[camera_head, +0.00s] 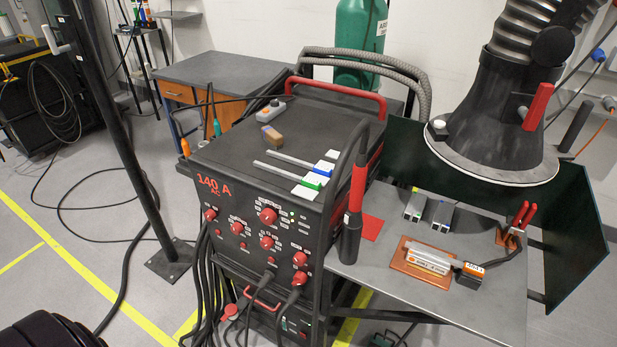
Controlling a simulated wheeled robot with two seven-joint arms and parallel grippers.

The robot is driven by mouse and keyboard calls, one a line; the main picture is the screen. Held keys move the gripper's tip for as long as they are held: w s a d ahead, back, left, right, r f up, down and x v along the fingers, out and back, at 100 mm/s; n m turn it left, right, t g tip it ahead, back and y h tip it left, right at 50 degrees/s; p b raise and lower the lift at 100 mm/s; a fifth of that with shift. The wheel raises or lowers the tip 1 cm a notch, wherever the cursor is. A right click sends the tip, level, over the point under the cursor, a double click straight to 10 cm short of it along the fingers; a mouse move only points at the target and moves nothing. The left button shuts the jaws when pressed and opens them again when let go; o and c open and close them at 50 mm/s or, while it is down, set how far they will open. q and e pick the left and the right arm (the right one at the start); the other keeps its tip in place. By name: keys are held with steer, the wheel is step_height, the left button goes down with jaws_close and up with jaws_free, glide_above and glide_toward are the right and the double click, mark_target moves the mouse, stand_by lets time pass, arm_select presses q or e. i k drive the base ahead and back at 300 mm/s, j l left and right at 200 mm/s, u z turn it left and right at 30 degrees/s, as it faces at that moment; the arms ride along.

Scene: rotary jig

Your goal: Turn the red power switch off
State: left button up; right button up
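The welding machine (262,235) stands in the middle, with a front panel that carries several red knobs. A large red knob (268,216) sits near the panel's upper middle, and another red knob (300,278) sits at its lower right. I cannot tell which red control is the power switch, or its position. Cables hang in front of part of the lower panel. Neither of my grippers is in view.
A metal side table (400,284) at the right holds an orange tray (408,266) and red-handled pliers (518,222). A black extraction hood (495,125) hangs above it. A dark post (125,150) stands left of the machine. Cables cross the floor.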

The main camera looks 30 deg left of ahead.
mark_target(300, 278)
steer(key=u, duration=0.95)
